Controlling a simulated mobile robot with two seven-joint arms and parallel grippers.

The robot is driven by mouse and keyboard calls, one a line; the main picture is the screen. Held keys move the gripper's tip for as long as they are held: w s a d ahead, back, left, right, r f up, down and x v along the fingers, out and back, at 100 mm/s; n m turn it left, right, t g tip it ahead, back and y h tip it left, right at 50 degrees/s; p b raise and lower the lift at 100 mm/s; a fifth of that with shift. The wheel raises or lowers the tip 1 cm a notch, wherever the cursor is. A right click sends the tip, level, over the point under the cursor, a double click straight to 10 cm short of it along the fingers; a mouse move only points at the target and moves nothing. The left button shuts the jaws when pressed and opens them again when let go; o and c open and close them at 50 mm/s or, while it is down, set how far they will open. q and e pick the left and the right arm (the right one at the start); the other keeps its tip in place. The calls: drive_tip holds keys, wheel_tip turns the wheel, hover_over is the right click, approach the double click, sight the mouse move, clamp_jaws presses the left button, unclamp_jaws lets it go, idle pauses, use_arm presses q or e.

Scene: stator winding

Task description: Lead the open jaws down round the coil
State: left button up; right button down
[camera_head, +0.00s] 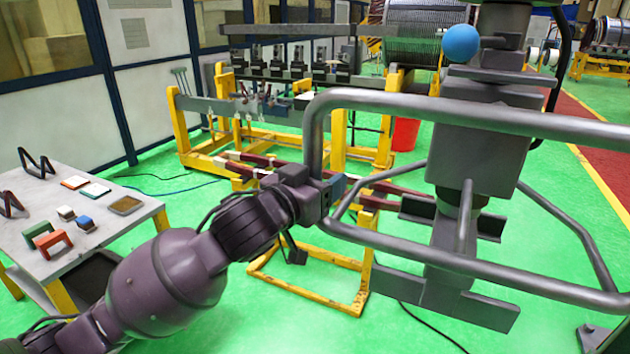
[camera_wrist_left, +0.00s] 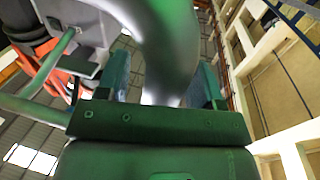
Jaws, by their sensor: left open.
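A large grey looped tube (camera_head: 313,140) fills the middle and right of the head view. I cannot tell surely whether it is the coil. My left gripper (camera_head: 333,188) is at the loop's left bend, its jaws partly hidden behind the tube. In the left wrist view, my open left gripper (camera_wrist_left: 165,85) has one bluish finger on each side. The thick grey tube (camera_wrist_left: 165,35) runs between or just beyond these fingers. I cannot tell whether they touch it. My right gripper is not in view.
A grey device (camera_head: 490,130) with a blue ball (camera_head: 461,43) stands behind the loop. A yellow-framed stand (camera_head: 185,130) is behind my left arm. A table (camera_head: 30,195) with small parts stands at left. Green floor lies open between table and stand.

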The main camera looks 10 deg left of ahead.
use_arm(q)
drive_tip(key=shift+c, duration=0.4)
clamp_jaws()
idle(0.4)
idle(1.5)
